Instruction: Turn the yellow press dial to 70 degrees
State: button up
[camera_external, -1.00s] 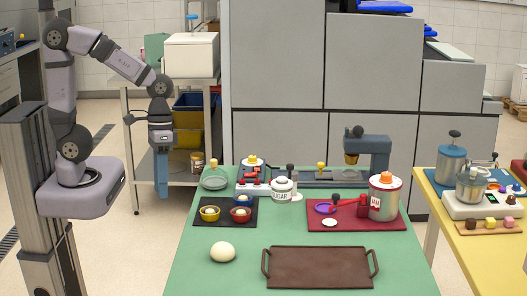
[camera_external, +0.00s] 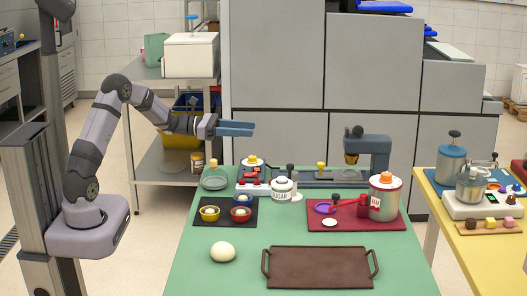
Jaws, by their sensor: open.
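A small yellow knob (camera_external: 321,166) stands on the dark flat base (camera_external: 345,180) in front of the grey-blue press (camera_external: 375,146) at the back of the green table. I take this knob for the press dial; its angle is too small to read. My gripper (camera_external: 252,129) is open and empty, its blue fingers level and pointing right. In the picture it is above and left of the knob, apart from it, over the table's back left part.
A sugar jar (camera_external: 283,190) and a red-buttoned unit (camera_external: 252,188) stand left of the knob. A red board (camera_external: 390,222) with a red-handled canister (camera_external: 384,199) is at right. A brown tray (camera_external: 320,250) and white ball (camera_external: 222,252) lie in front.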

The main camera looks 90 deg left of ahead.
jog(key=s+a+f+n+y, duration=0.1)
jog(key=a+f+n, duration=0.1)
jog(key=a, duration=0.1)
send_near(264, 163)
jog(key=w, duration=0.1)
jog(key=w+r, duration=0.1)
jog(key=shift+w+r+m, duration=0.25)
jog(key=shift+w+m, duration=0.05)
jog(key=shift+m, duration=0.1)
jog(key=shift+w, duration=0.1)
jog(key=shift+w+p, duration=0.7)
jog(key=shift+w, duration=2.9)
jog(key=c, duration=1)
